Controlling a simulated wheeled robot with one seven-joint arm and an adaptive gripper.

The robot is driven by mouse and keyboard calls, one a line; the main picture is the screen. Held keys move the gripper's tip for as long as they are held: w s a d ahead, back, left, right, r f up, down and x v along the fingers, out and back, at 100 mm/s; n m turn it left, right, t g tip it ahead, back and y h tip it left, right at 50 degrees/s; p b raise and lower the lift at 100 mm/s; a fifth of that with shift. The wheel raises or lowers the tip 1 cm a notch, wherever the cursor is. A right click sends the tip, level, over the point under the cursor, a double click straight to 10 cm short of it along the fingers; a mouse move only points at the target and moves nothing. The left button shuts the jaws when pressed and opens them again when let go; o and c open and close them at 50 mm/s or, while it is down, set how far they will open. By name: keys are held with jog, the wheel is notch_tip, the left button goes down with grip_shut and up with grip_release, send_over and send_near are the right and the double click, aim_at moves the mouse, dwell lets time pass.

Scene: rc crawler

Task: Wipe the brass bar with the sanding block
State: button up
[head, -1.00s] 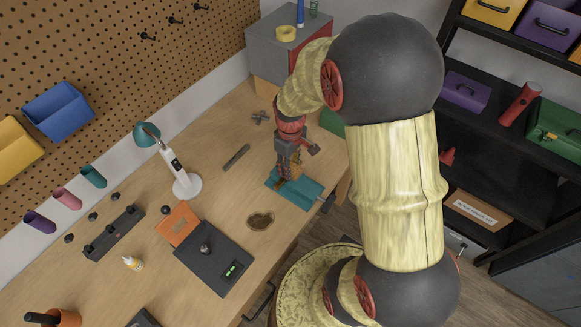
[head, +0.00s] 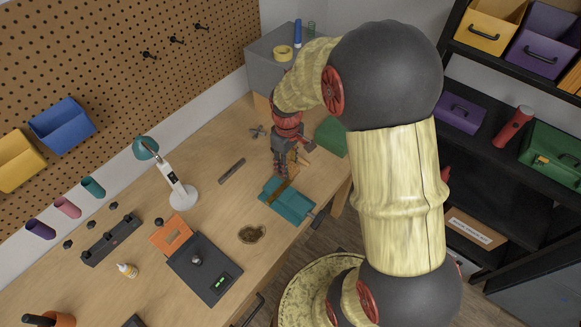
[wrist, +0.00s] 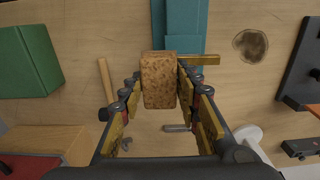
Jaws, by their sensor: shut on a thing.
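My gripper (wrist: 161,82) is shut on the sanding block (wrist: 159,85), a speckled brown block held between the two fingers in the wrist view. The brass bar (wrist: 205,60) lies across the teal vise (wrist: 184,25), and its right part shows beyond the block. The block hides the rest of the bar there, and I cannot tell whether they touch. In the head view my gripper (head: 283,168) is just behind the vise (head: 290,203), and the bar (head: 279,189) shows on the vise.
A green box (head: 331,136) stands behind and right of my gripper. A dark stain (head: 252,234) is in front of the vise. A lamp (head: 181,190) and black scale (head: 205,268) stand further left.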

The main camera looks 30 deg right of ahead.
jog(key=shift+r+p, duration=0.55)
jog(key=shift+r, duration=0.5)
jog(key=shift+w+f+b, duration=0.1)
jog(key=shift+w+b, duration=0.05)
jog(key=shift+b, duration=0.2)
